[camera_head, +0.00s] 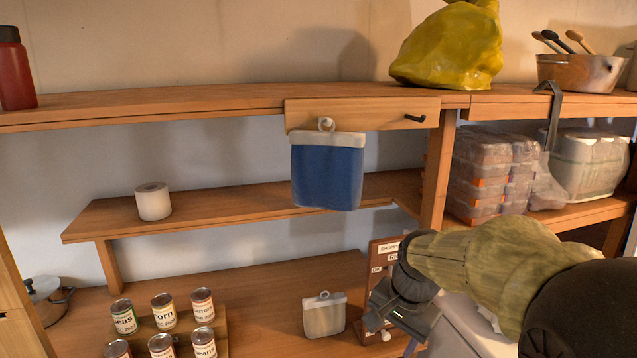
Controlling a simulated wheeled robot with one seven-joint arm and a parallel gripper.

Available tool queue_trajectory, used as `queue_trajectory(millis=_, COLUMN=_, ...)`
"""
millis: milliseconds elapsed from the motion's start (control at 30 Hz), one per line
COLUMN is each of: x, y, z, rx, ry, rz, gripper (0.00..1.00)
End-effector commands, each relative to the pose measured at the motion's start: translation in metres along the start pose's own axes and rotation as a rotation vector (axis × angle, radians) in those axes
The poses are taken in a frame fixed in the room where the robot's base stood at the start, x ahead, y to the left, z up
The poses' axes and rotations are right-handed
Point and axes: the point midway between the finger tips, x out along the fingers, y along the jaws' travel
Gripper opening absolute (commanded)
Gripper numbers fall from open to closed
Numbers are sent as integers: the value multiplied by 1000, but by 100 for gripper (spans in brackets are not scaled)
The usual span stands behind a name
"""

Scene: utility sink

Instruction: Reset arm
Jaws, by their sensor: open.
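My gripper (388,318) is at the lower right, at the end of my sleeved arm, pointing down and to the left. It is open, and I see nothing held in it. It is in front of a small brown sign board (383,256) with lettering, part of which my gripper hides. A pale grey pouch (324,315) stands just left of my gripper, apart from it as far as I can tell. A blue pouch with a white top band (327,172) hangs from a hook below the upper shelf, up and to the left of my gripper.
Several labelled cans (163,311) stand at the lower left. A white roll (153,201) sits on the middle shelf (250,197). The upper shelf (180,101) holds a red bottle (15,70), a yellow bag (449,47) and a copper pot (580,72). Stacked containers (482,172) are at right.

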Motion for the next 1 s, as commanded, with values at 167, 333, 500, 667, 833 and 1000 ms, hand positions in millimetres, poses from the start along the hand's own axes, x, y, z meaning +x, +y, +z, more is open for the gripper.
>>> queue_trajectory(millis=167, x=70, y=50, z=33, rx=-282, ry=31, rz=42, gripper=58)
queue_trajectory(millis=333, x=116, y=93, z=67, rx=-554, ry=49, rz=73, gripper=58)
queue_trajectory(millis=500, x=133, y=112, z=85, rx=-696, ry=57, rz=83, gripper=58)
queue_trajectory(millis=667, x=133, y=113, z=85, rx=-709, ry=59, rz=84, gripper=58)
queue_trajectory(millis=833, x=132, y=113, z=85, rx=-707, ry=58, rz=84, gripper=58)
queue_trajectory(millis=1000, x=132, y=112, z=85, rx=-706, ry=58, rz=83, gripper=58)
